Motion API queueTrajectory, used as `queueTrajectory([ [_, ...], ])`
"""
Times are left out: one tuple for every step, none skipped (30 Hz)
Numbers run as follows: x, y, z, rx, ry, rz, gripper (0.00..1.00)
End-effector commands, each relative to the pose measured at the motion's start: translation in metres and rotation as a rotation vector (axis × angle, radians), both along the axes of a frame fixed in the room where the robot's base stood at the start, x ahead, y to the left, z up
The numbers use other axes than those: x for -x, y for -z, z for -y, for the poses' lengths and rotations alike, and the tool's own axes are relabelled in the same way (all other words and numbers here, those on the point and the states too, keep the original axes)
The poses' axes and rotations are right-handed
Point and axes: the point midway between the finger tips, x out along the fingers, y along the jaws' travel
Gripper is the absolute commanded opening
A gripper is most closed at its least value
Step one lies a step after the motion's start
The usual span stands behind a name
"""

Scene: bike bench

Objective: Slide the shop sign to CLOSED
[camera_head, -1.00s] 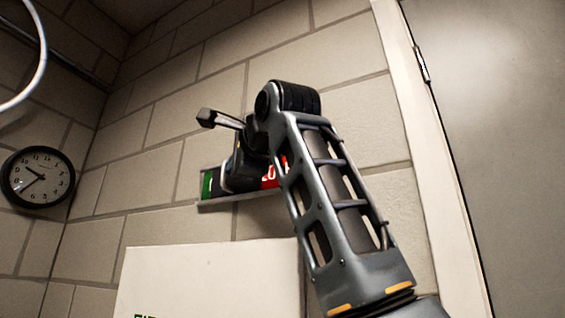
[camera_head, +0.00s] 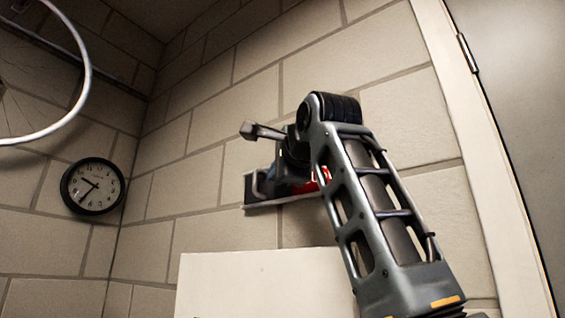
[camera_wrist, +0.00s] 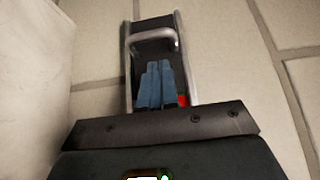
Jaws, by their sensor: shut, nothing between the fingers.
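The shop sign is a long framed strip on the block wall, and its lower rail (camera_head: 262,204) shows in the head view. A dark sliding panel (camera_head: 250,188) covers its left end. Red (camera_head: 321,178) shows to the right, partly hidden by my arm. In the wrist view, the sign's frame (camera_wrist: 128,75) runs up the picture, with a silver bar handle (camera_wrist: 155,35) across the dark panel near the far end. My gripper (camera_wrist: 154,66) is shut and empty, its blue fingers just below the handle in that view. I cannot tell whether they touch. A red sliver (camera_wrist: 183,100) shows beside them.
A white panel (camera_head: 265,285) stands below the sign, and a pale surface (camera_wrist: 30,65) is at left in the wrist view. A round clock (camera_head: 93,186) hangs at left, below a wheel rim (camera_head: 83,85). A grey door (camera_head: 520,110) is at right.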

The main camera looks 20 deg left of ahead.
Motion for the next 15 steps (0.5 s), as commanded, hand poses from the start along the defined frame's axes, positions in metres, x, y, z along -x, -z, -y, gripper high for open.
queueTrajectory([
  [-0.005,-0.003,0.006,-0.001,0.001,-0.002,0.0],
  [-0.008,-0.003,0.009,0.0,0.001,-0.003,0.0],
  [0.002,0.002,0.012,-0.002,-0.001,0.003,0.0],
  [0.007,0.003,0.016,-0.002,-0.001,0.003,0.0],
  [0.011,0.003,0.019,-0.003,-0.001,0.004,0.0],
  [0.017,0.003,0.024,-0.002,-0.001,0.003,0.0],
  [0.022,0.003,0.027,-0.001,-0.001,0.003,0.0],
  [0.026,0.003,0.031,-0.002,-0.001,0.004,0.0],
  [0.032,0.003,0.035,-0.001,0.0,0.003,0.0],
  [0.037,0.003,0.039,-0.002,0.0,0.004,0.0],
  [0.042,0.003,0.042,-0.002,0.0,0.004,0.0],
  [0.048,0.003,0.046,-0.002,-0.001,0.004,0.0],
  [0.051,0.003,0.049,-0.001,-0.001,0.003,0.0],
  [0.055,0.003,0.052,-0.001,-0.001,0.003,0.0],
  [0.06,0.002,0.055,-0.001,-0.001,0.003,0.0],
])
